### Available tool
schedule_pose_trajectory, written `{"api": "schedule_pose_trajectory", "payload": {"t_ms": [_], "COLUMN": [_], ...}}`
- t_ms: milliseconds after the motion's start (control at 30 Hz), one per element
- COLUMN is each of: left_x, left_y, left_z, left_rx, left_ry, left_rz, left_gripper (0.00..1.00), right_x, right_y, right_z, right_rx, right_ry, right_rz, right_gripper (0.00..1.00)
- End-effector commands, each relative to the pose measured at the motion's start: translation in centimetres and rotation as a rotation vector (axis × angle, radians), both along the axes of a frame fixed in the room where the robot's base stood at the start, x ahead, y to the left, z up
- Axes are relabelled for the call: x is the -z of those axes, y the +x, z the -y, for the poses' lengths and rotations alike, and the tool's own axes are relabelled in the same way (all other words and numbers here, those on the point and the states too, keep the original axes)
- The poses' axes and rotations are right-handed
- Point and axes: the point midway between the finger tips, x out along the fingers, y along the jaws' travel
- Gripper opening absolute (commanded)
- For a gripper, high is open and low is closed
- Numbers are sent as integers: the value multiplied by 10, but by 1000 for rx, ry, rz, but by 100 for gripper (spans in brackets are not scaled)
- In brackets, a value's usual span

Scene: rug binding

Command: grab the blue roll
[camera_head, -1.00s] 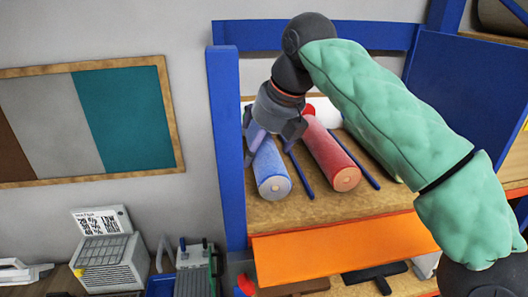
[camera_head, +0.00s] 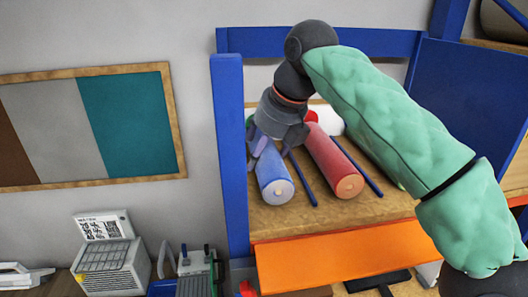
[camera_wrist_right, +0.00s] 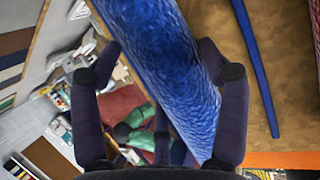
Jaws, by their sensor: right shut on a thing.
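The blue roll (camera_head: 272,174) lies on the wooden shelf board, its round end facing me. It also fills the middle of the right wrist view (camera_wrist_right: 165,65). My right gripper (camera_head: 262,150) comes down over the roll from above, near its far part. In the right wrist view the gripper's two dark fingers (camera_wrist_right: 170,75) stand on either side of the roll, and it is shut on the roll. My left gripper is not in view.
A red roll (camera_head: 335,165) lies to the right, with thin blue divider bars (camera_head: 302,178) between the rolls. A blue post (camera_head: 230,160) stands close on the left. An orange strip (camera_head: 335,262) runs along the shelf front. A white roll end shows behind.

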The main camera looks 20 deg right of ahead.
Motion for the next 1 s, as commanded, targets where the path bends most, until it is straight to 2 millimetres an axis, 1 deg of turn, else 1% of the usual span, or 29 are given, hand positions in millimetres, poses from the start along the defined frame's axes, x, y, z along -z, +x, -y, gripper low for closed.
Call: {"api": "schedule_pose_trajectory", "payload": {"t_ms": [167, 400, 600, 800, 1000], "left_x": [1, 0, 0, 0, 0], "left_y": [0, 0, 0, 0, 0], "left_z": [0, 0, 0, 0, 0], "left_rx": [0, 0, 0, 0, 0], "left_ry": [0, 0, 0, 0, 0], "left_rz": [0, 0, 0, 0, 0], "left_gripper": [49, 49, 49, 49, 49], "right_x": [-15, -48, -71, -84, -92], "right_y": [1, 1, 1, 2, 1], "right_z": [0, -1, -1, 0, 0], "right_rx": [0, 1, -1, 1, 1], "right_ry": [1, 1, 1, -1, 0], "right_rz": [3, 3, 4, 4, 2], "right_gripper": [38, 38, 38, 38, 38]}}
